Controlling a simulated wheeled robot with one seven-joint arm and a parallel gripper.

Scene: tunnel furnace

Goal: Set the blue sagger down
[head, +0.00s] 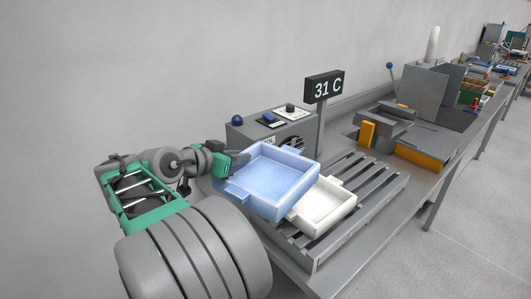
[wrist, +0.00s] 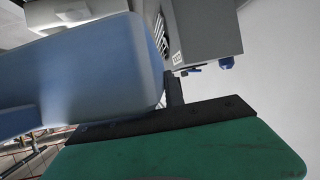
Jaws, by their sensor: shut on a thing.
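The blue sagger (head: 277,182) is a shallow, square, light-blue tray with tabs on its sides. In the head view my gripper (head: 235,160) is shut on it at its far left side. The sagger is roughly level and overlaps the left part of a white sagger in the picture. I cannot tell how far it is above the slatted rack (head: 372,188). In the wrist view the blue sagger (wrist: 85,75) fills the left side, close to my gripper's dark finger edge (wrist: 160,122). The far fingertip is hidden.
The white sagger (head: 327,208) sits on the slatted rack, right beside the blue one. A grey control box (head: 300,128) with knobs stands behind, with a "31 C" sign (head: 325,87) beside it. Bare slats show to the right of the white sagger. Grey machinery (head: 425,92) stands further along the bench.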

